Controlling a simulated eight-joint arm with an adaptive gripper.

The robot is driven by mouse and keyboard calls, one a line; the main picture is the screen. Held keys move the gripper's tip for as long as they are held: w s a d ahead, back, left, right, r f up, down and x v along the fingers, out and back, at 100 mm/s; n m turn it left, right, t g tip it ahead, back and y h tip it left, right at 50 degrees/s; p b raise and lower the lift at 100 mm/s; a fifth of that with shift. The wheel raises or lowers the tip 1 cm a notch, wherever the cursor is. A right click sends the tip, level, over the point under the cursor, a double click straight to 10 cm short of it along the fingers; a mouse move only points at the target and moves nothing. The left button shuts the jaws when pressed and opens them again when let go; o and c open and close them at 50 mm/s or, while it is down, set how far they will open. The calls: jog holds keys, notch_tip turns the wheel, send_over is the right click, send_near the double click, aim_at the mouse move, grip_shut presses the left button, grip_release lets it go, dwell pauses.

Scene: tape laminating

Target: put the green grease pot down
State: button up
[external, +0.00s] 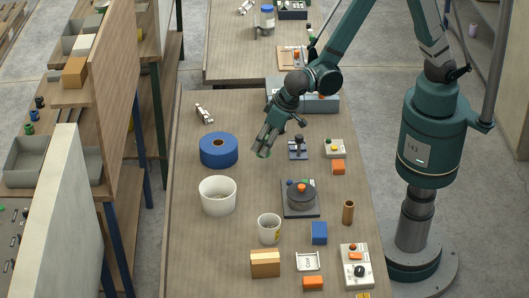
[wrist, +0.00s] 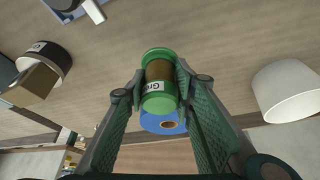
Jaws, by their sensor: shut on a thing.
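The green grease pot (wrist: 160,82) has green ends, a brown middle and a partly visible white label. My gripper (wrist: 162,84) is shut on it, with one finger on each side. In the external view my gripper (external: 264,147) is held over the table, to the right of the blue roll. Only a small green bit of the pot (external: 263,154) shows between the fingers there. The pot appears to be above the table; its exact height is hard to tell.
The blue roll (external: 218,150) lies left of my gripper, with a white bucket (external: 217,196) in front of it. A dark round fixture (external: 301,199) and a small stand (external: 298,149) are to the right. Bare tabletop (external: 250,179) lies between them.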

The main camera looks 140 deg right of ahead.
jog(key=shift+f, duration=2.05)
jog(key=shift+f+b, duration=0.25)
jog(key=shift+b, duration=0.15)
jog(key=o, duration=0.9)
jog(key=shift+r, duration=0.1)
jog(key=shift+r+p, duration=0.2)
jog(key=shift+p, duration=0.1)
jog(key=shift+p+v, duration=0.45)
jog(key=shift+v, duration=5.5)
jog(key=shift+s, duration=0.1)
jog(key=shift+a, duration=0.1)
